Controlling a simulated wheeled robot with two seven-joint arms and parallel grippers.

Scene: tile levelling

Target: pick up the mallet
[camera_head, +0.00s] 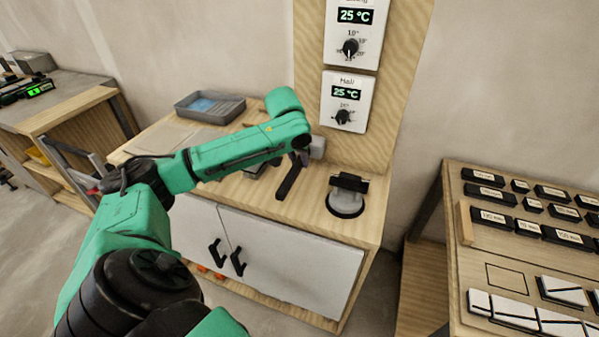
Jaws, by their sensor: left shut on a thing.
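The mallet (290,180) is at the middle of the wooden cabinet top; its dark handle slants down toward the front, and a grey block at its upper end looks like the head. My left gripper (301,158) is at the upper end of the handle, shut on the mallet. My own wrist hides the fingers and part of the mallet, so I cannot tell whether it touches the top. My right gripper is not in view.
A black suction-cup-like tool (346,196) stands right of the mallet on the cabinet top (312,210). A grey tray (212,106) lies at the back left. Wall dials (346,101) are behind. A table with labelled blocks (482,176) stands at right.

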